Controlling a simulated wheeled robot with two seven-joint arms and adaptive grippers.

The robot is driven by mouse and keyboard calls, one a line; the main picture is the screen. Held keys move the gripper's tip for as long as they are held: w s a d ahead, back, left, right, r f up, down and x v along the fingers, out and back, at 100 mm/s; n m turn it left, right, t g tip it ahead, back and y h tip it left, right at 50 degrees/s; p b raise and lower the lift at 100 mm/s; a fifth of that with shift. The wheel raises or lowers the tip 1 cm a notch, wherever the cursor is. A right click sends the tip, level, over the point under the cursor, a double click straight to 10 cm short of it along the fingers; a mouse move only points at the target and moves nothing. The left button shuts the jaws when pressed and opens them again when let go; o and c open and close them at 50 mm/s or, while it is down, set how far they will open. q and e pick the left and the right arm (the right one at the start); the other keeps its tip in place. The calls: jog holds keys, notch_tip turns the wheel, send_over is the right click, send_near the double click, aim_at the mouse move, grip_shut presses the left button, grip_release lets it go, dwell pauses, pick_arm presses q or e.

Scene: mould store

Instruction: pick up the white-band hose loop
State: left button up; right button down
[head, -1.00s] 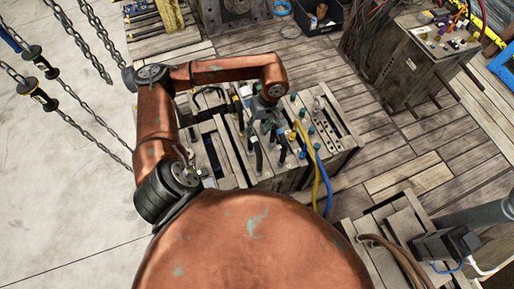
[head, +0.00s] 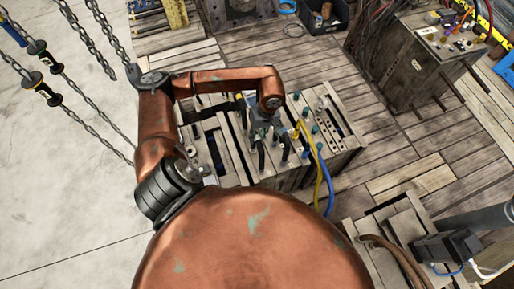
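My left gripper (head: 264,119) points down over the slatted wooden crate (head: 290,178), among short dark hose ends. Its fingertips are small and partly hidden by the wrist, so I cannot tell whether it is open or shut. Several hose ends with green, blue and yellow parts stand up from the crate. A yellow hose (head: 319,178) and a blue hose (head: 329,190) hang over its near side. I cannot make out a white-band hose loop; my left forearm and wrist cover part of the crate top. My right gripper is not in view.
Chains (head: 87,45) hang at the left. A wooden cabinet (head: 412,75) with coloured fittings stands at the back right. A second slatted crate (head: 398,232) with a brown hose and a dark box is at the lower right. Plank floor lies open between them.

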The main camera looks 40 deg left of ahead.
pick_arm(q)
grip_shut()
jog(key=shift+r, duration=0.45)
notch_tip(320, 180, up, 2)
jog(key=shift+w+r, duration=0.1)
jog(key=shift+r, duration=0.05)
jog(key=s+r+p, duration=0.1)
jog(key=s+r, duration=0.9)
jog(key=s, duration=0.4)
jog(key=shift+d, duration=0.4)
jog(key=shift+s, duration=0.1)
